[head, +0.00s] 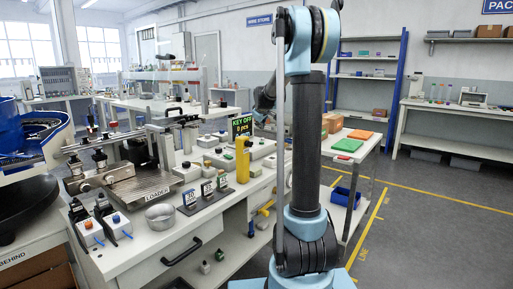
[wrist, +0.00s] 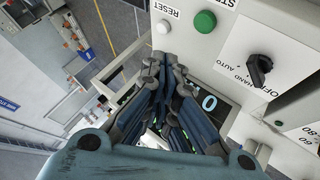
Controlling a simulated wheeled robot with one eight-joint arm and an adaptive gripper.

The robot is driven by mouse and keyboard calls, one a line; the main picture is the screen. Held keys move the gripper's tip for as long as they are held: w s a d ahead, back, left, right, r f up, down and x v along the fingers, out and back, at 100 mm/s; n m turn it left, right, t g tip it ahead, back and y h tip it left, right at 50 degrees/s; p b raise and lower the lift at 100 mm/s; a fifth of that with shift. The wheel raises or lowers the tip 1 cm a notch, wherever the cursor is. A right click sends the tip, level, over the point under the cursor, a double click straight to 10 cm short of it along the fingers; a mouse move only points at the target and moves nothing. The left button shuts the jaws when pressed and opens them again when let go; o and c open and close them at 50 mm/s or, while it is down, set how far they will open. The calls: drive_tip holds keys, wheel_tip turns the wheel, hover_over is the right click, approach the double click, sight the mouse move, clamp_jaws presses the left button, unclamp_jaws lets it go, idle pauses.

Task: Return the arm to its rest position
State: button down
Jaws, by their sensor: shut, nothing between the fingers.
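My arm (head: 308,150) stands as a tall column in the right middle of the head view, with its upper joint at the top edge. A further arm joint (head: 265,97) shows behind it, pointing away over the workbench. My gripper is hidden in the head view. In the wrist view my gripper (wrist: 165,66) is shut and empty, its dark fingers drawn together. Its fingertips overlap a grey control panel (wrist: 228,45) in the picture; I cannot tell the gap between them.
The panel has a green button (wrist: 205,21), a white button (wrist: 163,27) and a black selector switch (wrist: 258,70). On the bench are a metal bowl (head: 160,216), a loader (head: 140,186) and a yellow post (head: 242,160). The floor (head: 450,225) at right is clear.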

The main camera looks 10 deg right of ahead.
drive_tip(key=s+d+f+m+g, duration=0.1)
drive_tip(key=s+f+m+g, duration=0.15)
drive_tip(key=s, duration=1.25)
drive_tip(key=s+f+m+g, duration=0.1)
drive_tip(key=s+f+m, duration=0.15)
drive_tip(key=s, duration=1.35)
drive_tip(key=s+f+m+g, duration=0.1)
drive_tip(key=s+f, duration=0.6)
drive_tip(key=s, duration=0.5)
drive_tip(key=s+f+m+g, duration=0.2)
drive_tip(key=s+f, duration=0.5)
drive_tip(key=s, duration=0.6)
drive_tip(key=shift+s+f, duration=0.25)
drive_tip(key=shift+f, duration=0.05)
drive_tip(key=shift+a+g, duration=0.1)
drive_tip(key=shift+g, duration=0.15)
drive_tip(key=shift+w+f, duration=0.2)
drive_tip(key=shift+w, duration=0.25)
